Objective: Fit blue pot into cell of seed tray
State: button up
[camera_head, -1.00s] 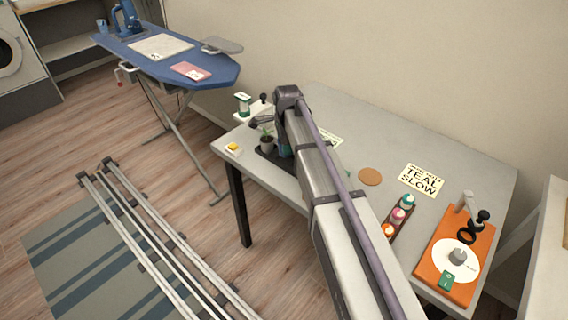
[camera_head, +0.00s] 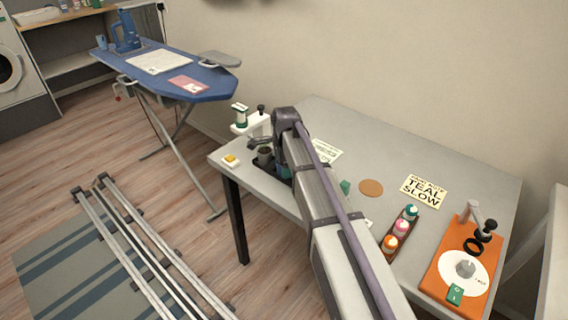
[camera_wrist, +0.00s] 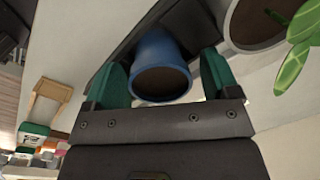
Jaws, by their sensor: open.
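The blue pot (camera_wrist: 161,58), filled with dark soil, stands between my gripper's green fingers in the wrist view. My gripper (camera_wrist: 164,76) is open, with one finger on each side of the pot; I cannot tell whether either touches it. The dark seed tray (camera_wrist: 168,14) shows behind and beside the pot in the wrist view, and its near part (camera_head: 270,172) shows at the table's left end in the head view. My arm hides most of the tray and blue pot there. I cannot tell whether the pot is seated in a cell.
A pale pot (camera_wrist: 262,22) with a green-leaved plant stands close to the right finger. A yellow-topped button (camera_head: 230,160) and a white stand (camera_head: 257,123) are near the tray. A bottle rack (camera_head: 400,232) and orange board (camera_head: 462,268) lie at right.

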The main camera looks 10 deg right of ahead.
notch_tip(320, 180, up, 13)
jog(key=p, duration=1.3)
jog(key=s+n, duration=1.7)
jog(key=s, duration=0.8)
jog(key=shift+s+f+n+g+b, duration=0.15)
jog(key=shift+f+n+g+b, duration=0.15)
jog(key=shift+f+b, duration=0.05)
jog(key=shift+a+r, duration=0.1)
jog(key=shift+r, duration=0.05)
